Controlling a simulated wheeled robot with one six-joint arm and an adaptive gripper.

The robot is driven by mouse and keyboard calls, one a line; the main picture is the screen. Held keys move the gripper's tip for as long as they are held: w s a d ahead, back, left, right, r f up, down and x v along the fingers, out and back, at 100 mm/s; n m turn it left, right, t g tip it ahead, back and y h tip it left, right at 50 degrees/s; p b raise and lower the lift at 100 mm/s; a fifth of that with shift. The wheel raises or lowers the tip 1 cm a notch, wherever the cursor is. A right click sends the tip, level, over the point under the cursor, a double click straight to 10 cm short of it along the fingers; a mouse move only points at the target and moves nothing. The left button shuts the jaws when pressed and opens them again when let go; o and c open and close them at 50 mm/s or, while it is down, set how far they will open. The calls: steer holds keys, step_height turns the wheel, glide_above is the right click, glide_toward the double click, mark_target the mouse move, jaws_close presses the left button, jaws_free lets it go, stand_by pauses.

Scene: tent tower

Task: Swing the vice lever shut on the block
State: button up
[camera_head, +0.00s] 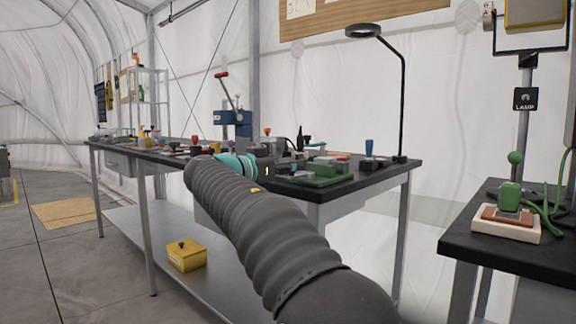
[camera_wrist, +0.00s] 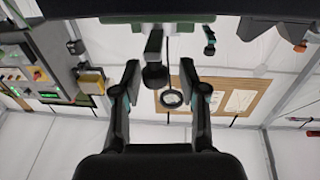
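A low green fixture (camera_head: 318,174), which looks like the vice, sits on the bench near its front right corner. In the wrist view, which looks upside down, a green base (camera_wrist: 122,28) shows at the top. A dark upright piece with a rounded end (camera_wrist: 155,72), possibly the lever, projects from it. My gripper (camera_wrist: 165,88) is open, its two fingers well apart on either side of that dark piece; I see no contact. In the head view my arm reaches over the bench edge, and the gripper is hard to separate from dark items there. I cannot make out the block clearly.
A ring lamp (camera_head: 403,90) and a blue-handled item (camera_head: 369,148) stand right of the fixture. A blue press-like device (camera_head: 232,122) with a red-tipped lever stands behind. The bench (camera_head: 385,176) is crowded leftward. A separate table (camera_head: 470,250) stands at right.

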steer(key=shift+s+a, duration=0.1)
steer(key=v, duration=1.2)
